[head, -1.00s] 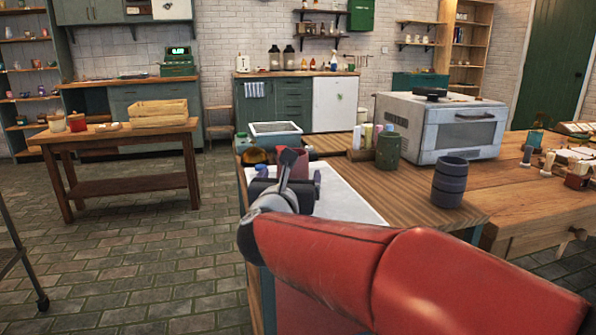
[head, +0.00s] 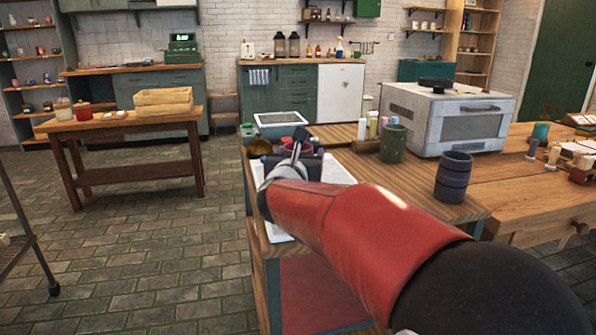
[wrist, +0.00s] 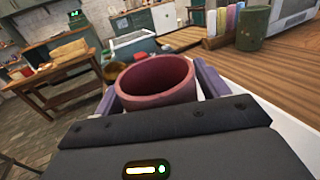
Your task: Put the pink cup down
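The pink cup (wrist: 155,78) stands roughly upright between the two fingers of my gripper (wrist: 158,88) in the wrist view, its open rim facing up. The fingers flank it closely on both sides, so my gripper is shut on it. In the head view only a bit of the pink cup (head: 298,148) shows behind my gripper (head: 296,156). My gripper is over the far part of the white surface (head: 335,171) on the wooden counter. The cup's base is hidden, so I cannot tell whether it touches the surface.
A white-rimmed basin (head: 281,120) and a brown round bowl (head: 259,146) are just beyond the cup.

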